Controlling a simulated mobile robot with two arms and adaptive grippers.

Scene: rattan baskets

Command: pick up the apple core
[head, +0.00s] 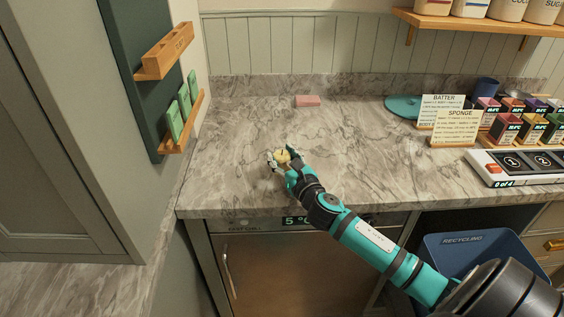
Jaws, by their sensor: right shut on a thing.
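The apple core (283,156) is a small pale yellow thing at the left part of the marble counter (350,140). My right gripper (281,160) is shut on it, with the fingers around its sides. The gripper is over the counter, near its front edge. I cannot tell whether the core touches the counter or is held just above it. My left gripper is not in view.
A pink block (307,101) lies at the back. A teal round board (403,107), recipe cards (455,127) and several small boxes (530,128) stand at the right. A blue recycling bin (470,240) is below the counter. The middle counter is clear.

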